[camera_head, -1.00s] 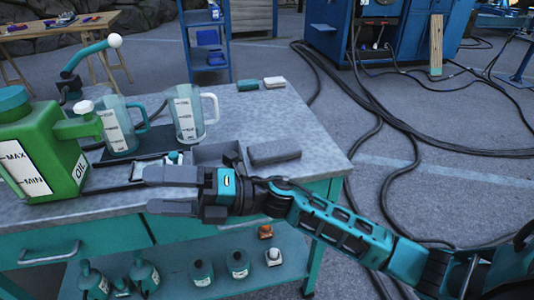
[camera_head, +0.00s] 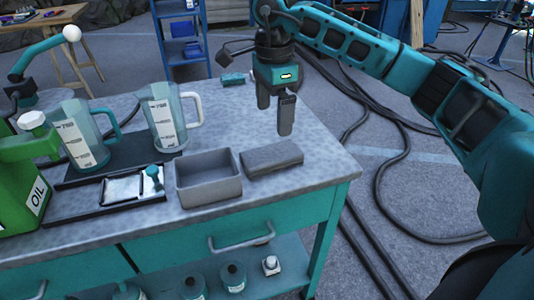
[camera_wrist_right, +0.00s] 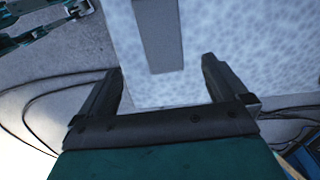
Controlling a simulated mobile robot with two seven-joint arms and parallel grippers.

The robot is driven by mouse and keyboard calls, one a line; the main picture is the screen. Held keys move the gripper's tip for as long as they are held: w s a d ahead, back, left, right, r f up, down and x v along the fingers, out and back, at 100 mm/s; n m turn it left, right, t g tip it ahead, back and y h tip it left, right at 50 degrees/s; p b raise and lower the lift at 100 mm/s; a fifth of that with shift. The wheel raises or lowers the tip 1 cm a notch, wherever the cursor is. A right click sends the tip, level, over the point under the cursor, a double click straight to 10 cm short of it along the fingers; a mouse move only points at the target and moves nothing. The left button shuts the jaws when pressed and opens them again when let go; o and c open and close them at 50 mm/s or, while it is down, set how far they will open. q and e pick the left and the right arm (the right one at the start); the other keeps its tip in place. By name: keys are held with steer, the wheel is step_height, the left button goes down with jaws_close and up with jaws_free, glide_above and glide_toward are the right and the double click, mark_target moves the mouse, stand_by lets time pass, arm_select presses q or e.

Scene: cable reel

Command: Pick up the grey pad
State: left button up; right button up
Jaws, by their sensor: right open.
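The grey pad (camera_head: 272,158) is a dark grey, rounded block lying flat on the worktable, just right of an open grey box. In the wrist view the grey pad (camera_wrist_right: 160,35) shows as a long strip running up from between the fingertips. My right gripper (camera_head: 274,120) points down above the pad, with a clear gap between its fingertips and the pad. Its two fingers (camera_wrist_right: 162,65) stand wide apart with nothing between them.
The open grey box (camera_head: 208,182) stands close left of the pad. Two clear jugs (camera_head: 165,120) stand on a dark tray (camera_head: 80,176), with a green oil can (camera_head: 18,175) farther left. The table's right edge is near the pad. A small teal block (camera_head: 232,78) lies at the back.

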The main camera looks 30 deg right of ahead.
glide_above(272, 153)
steer(key=f, duration=0.5)
steer(key=shift+s, duration=0.25)
steer(key=shift+w+f+b, duration=0.15)
steer(key=shift+f, duration=1.35)
steer(key=shift+w+f+b, duration=0.1)
steer(key=shift+f+b, duration=0.05)
steer(key=shift+f, duration=1.3)
steer(key=shift+c, duration=0.2)
steer(key=c, duration=1)
